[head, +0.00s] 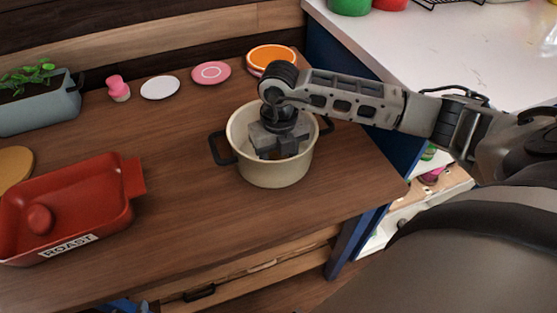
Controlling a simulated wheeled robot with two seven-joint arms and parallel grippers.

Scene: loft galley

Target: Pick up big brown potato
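My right arm comes in from the right over a cream pot (271,177) with black handles. My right gripper (279,150) points down inside the pot, below its rim. A small dark brownish patch shows by the fingers, but I cannot tell whether it is the big brown potato. No potato shows clearly; the gripper and pot wall hide most of the pot's inside. I cannot tell whether the fingers are apart or closed. My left gripper is out of view.
A red roasting dish (105,205) holding a round red item (40,218) stands at left on the wooden counter (180,190). A planter (40,105), a pink item (118,89) and several discs line the back. A white counter (450,45) is at right.

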